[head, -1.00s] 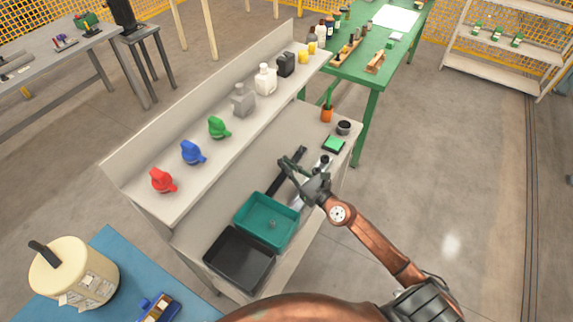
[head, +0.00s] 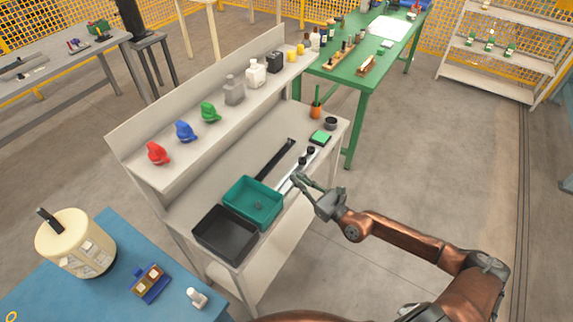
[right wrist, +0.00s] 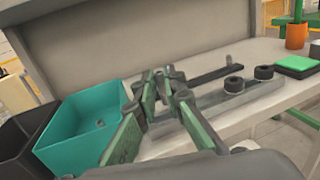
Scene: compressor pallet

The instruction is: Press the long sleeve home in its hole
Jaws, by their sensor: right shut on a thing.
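A pale metal bar (head: 290,181) lies along the front of the grey bench, and it also shows in the right wrist view (right wrist: 215,100). Two short dark round pieces (right wrist: 234,84) stand on its right part. My right gripper (head: 296,179) is at the bar's nearer left part, low over the bench. In the right wrist view its green-padded fingers (right wrist: 162,82) come together on a small dark piece. This appears to be the long sleeve, mostly hidden by the fingers. I cannot see its hole or how deep it sits. My left gripper is not in view.
A teal tray (head: 232,211) and a black tray (head: 204,247) stand left of the gripper. A long black bar (head: 274,160) lies behind the metal bar. A green block (head: 320,137) and an orange pot (head: 316,112) stand at the bench's far end. A raised shelf runs behind.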

